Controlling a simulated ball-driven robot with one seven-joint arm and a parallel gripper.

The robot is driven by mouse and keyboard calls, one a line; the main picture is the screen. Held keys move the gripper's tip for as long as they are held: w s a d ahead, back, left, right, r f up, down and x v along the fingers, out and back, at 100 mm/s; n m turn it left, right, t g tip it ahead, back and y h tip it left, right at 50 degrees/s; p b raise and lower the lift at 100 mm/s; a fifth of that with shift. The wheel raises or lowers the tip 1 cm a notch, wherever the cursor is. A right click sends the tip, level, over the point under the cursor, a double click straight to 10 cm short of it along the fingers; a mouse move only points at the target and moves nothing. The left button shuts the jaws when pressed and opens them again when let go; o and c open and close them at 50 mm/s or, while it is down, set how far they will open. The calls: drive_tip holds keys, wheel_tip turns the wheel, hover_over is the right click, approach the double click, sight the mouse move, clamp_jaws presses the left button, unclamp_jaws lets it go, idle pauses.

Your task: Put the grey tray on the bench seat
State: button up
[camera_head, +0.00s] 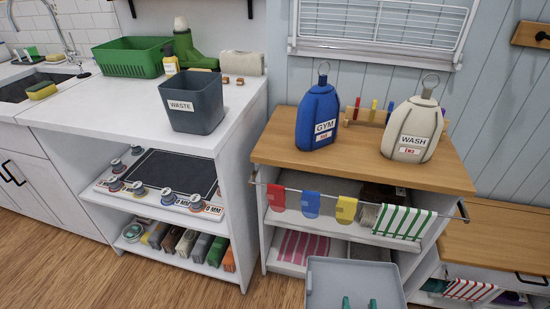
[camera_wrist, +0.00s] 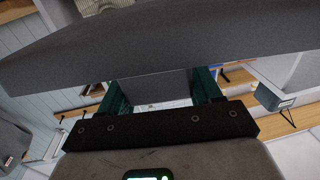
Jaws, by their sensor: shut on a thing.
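The grey tray (camera_head: 318,272) is at the bottom centre of the head view, in front of the middle shelf unit. My gripper (camera_head: 359,303) shows as two teal fingertips at the tray's near part, cut off by the frame's lower edge. In the wrist view the tray (camera_wrist: 160,50) is a broad dark grey slab across the picture, and my gripper (camera_wrist: 160,88) is shut on its edge with a teal finger on each side. The bench seat (camera_head: 497,243) is a low wooden top at the right, with cubbies below; its right part is out of frame.
A wooden-topped unit (camera_head: 360,165) holds a blue GYM bag (camera_head: 318,118), a beige WASH bag (camera_head: 412,132) and a front rail (camera_head: 330,188) with hanging cloths. A white counter (camera_head: 110,109) at left carries a grey WASTE bin (camera_head: 193,105) and green basket (camera_head: 133,57). The bench top looks clear.

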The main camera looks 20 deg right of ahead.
drive_tip(key=w+a+r+n+t+y+p, duration=0.2)
drive_tip(key=w+a+r+n+y+p, duration=0.3)
drive_tip(key=a+r, duration=0.6)
wheel_tip(320, 180, up, 3)
drive_tip(key=w+y+p, duration=0.2)
drive_tip(key=y+p, duration=0.1)
drive_tip(key=p, duration=0.1)
drive_tip(key=shift+w+a+f, duration=0.15)
drive_tip(key=shift+a, duration=0.25)
drive_tip(key=shift+a, duration=0.15)
